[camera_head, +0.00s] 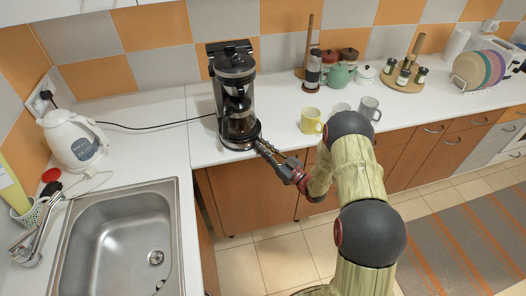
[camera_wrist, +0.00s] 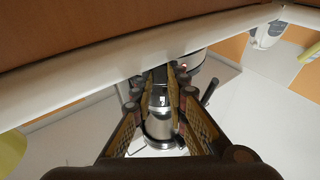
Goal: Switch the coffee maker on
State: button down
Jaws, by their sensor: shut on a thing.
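My gripper (camera_head: 264,148) is at the front right of this base, low by the counter's front edge. In the wrist view, the fingers of my gripper (camera_wrist: 163,78) converge on a dark and silver part of the coffee maker (camera_wrist: 158,122). The gripper is shut on the coffee maker at its base, with a narrow gap between the fingertips. The switch cannot be made out, and its state cannot be told.
A yellow mug (camera_head: 311,121) and other mugs stand to the right of the coffee maker. A white kettle (camera_head: 73,140) stands to the left, near the steel sink (camera_head: 82,222). The white counter edge (camera_wrist: 215,27) runs close to the gripper. Counter left of the coffee maker is mostly clear.

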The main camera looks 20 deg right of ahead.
dwell(0.3)
jog(key=c, duration=1.8)
grip_release()
jog(key=shift+c, duration=0.2)
jog(key=shift+o, duration=0.4)
jog(key=v, duration=1.2)
jog(key=shift+f, duration=0.2)
